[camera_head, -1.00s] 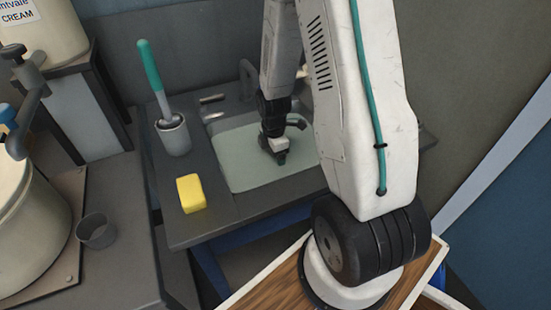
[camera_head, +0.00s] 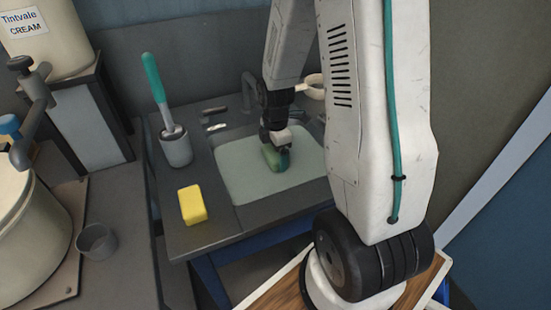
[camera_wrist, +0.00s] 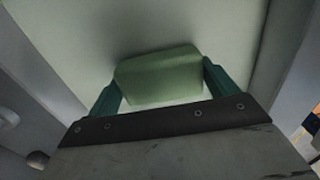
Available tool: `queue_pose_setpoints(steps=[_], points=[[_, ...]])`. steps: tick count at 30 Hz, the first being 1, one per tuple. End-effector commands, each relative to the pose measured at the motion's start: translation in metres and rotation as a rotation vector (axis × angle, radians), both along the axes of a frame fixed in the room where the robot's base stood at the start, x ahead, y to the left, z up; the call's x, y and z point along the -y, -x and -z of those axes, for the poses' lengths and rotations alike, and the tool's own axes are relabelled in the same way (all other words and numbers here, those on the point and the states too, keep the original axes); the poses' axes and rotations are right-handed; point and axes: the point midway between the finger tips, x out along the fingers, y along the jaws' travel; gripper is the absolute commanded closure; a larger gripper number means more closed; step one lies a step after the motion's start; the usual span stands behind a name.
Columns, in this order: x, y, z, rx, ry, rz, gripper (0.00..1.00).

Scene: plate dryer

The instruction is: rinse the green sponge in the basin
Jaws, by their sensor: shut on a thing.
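The green sponge (camera_head: 271,158) is over the basin (camera_head: 235,180), which holds pale, cloudy greenish water. My gripper (camera_head: 281,153) points down and is shut on the sponge. In the wrist view the sponge (camera_wrist: 160,76) sits between the two teal fingers of my gripper (camera_wrist: 162,88), with the pale basin behind it. The sponge shows above the water surface in the head view; I cannot tell whether its underside touches the water.
A yellow sponge (camera_head: 192,205) lies on the counter left of the basin. A cup with a teal-handled brush (camera_head: 176,148) stands behind it. A faucet (camera_head: 248,90) rises at the basin's back. A small dark cup (camera_head: 97,241) stands on the left counter.

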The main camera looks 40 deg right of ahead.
Motion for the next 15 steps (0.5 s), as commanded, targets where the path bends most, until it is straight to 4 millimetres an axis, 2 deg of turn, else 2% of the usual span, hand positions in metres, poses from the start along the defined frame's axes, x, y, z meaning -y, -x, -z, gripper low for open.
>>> queue_pose_setpoints(steps=[15], points=[[0.000,-0.001,-0.048,0.004,0.001,0.000,0.37]])
